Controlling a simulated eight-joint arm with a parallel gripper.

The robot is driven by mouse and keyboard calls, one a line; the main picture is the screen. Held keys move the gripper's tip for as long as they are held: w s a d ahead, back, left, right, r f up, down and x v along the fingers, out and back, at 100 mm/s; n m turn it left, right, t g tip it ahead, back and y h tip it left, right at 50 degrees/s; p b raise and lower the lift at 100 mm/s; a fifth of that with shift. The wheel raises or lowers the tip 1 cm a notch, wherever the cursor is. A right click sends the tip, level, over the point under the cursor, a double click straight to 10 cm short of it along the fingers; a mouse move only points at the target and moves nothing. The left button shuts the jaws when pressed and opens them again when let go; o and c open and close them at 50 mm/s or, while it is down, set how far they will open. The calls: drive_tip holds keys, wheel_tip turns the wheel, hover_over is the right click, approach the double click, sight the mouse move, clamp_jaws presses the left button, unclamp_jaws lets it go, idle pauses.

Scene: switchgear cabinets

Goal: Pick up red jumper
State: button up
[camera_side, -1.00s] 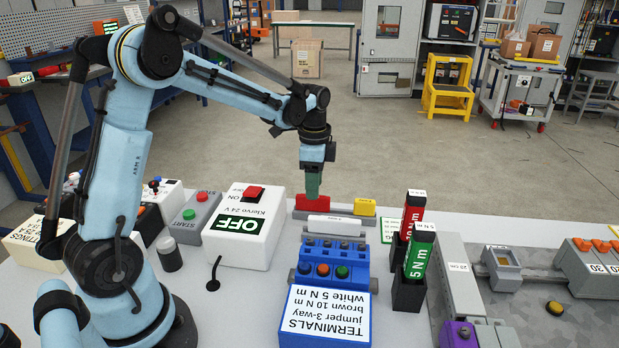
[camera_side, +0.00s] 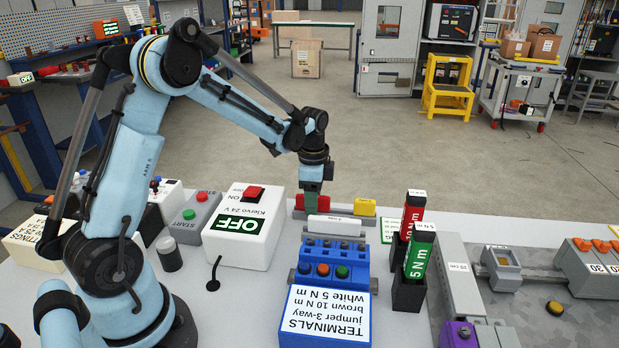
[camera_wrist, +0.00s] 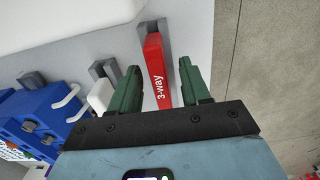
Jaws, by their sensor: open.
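The red jumper (camera_wrist: 157,68), marked "3-way", lies between my two green fingers in the wrist view, with a grey holder at its far end. In the side view the red jumper (camera_side: 299,204) shows as red parts on both sides of the fingers, at the back of the bench. My gripper (camera_side: 312,203) points down at it, and its fingers overlap the jumper in the picture. In the wrist view my gripper (camera_wrist: 160,70) is open, one finger to each side of the jumper, with visible gaps. The jumper's near end is hidden behind the gripper body.
A white piece (camera_wrist: 101,95) sits close to my left finger. A yellow piece (camera_side: 365,207) stands right of the jumper. The blue terminal block (camera_side: 334,258) is in front, the white switch box (camera_side: 243,228) to the left, and red and green torque drivers (camera_side: 419,256) to the right.

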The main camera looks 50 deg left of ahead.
drive_tip(key=shift+f, duration=0.1)
idle(0.3)
clamp_jaws()
idle(0.4)
drive_tip(key=shift+r, duration=0.55)
wheel_tip(320, 180, up, 4)
drive_tip(key=shift+f, duration=0.1)
drive_tip(key=s+d+r, duration=0.4)
drive_tip(key=d+r, duration=0.1)
drive_tip(key=d, duration=0.5)
drive_tip(key=s+d+r, duration=0.4)
drive_tip(key=d+r, duration=0.1)
drive_tip(key=d, duration=0.5)
drive_tip(key=shift+s, duration=0.15)
